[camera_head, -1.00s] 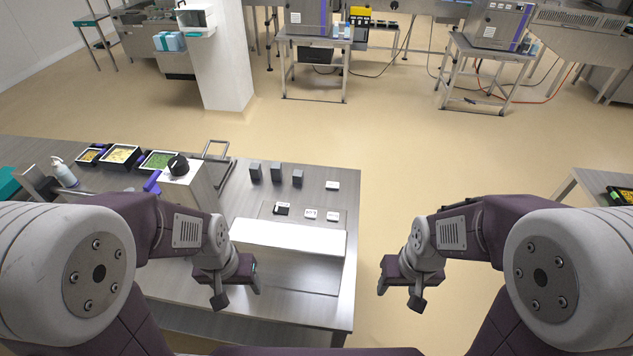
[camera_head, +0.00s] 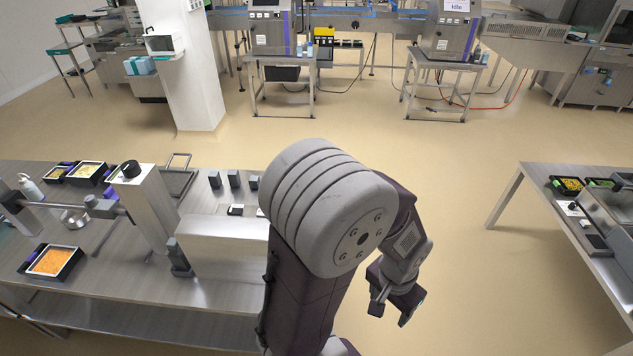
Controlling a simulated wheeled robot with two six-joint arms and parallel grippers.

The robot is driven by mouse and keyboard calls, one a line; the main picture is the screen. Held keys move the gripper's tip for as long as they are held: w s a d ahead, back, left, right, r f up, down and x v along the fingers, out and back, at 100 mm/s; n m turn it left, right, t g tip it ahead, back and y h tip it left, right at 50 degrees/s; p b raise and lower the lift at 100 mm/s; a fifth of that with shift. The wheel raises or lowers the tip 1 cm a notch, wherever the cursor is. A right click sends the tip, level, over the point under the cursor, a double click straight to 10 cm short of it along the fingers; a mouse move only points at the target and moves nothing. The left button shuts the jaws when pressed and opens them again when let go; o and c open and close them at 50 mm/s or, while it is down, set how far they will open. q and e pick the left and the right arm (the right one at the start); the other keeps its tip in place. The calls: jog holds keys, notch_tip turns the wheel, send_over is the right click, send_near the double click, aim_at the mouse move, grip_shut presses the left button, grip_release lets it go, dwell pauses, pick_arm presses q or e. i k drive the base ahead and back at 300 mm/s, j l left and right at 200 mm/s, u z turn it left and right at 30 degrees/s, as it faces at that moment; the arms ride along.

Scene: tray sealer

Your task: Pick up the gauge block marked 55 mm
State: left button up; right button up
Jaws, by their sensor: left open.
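Three dark grey upright blocks stand in a row on the steel table (camera_head: 110,305): a left one (camera_head: 214,180), a middle one (camera_head: 234,179) and a right one (camera_head: 253,182). No marking is readable, so I cannot tell which is 55 mm. A white card with a dark patch (camera_head: 236,210) lies in front of them; my arm covers the other cards' area. My left gripper (camera_head: 392,306) is open and empty, beyond the table's right side over bare floor, apart from the blocks. My right gripper is out of view.
A pale raised box-like piece (camera_head: 222,232) stands in front of the blocks. A white post with a black knob (camera_head: 146,205) is left of it. A tray of orange food (camera_head: 53,262) lies farther left. Another table (camera_head: 545,205) stands at right, with clear floor between.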

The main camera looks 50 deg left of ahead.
aim_at(255, 181)
jog(key=i+l+u, duration=0.25)
jog(key=i+l, duration=0.4)
jog(key=i+j+u, duration=0.25)
jog(key=i+u, duration=0.2)
jog(key=i+j+u, duration=0.15)
jog(key=i+u, duration=0.7)
jog(key=i+l+u, duration=0.1)
jog(key=i+u, duration=0.2)
jog(key=u, duration=0.15)
jog(key=i+j+u, duration=0.25)
jog(key=i, duration=0.25)
jog(key=i+j+u, duration=0.25)
jog(key=i+j, duration=0.15)
jog(key=i, duration=0.1)
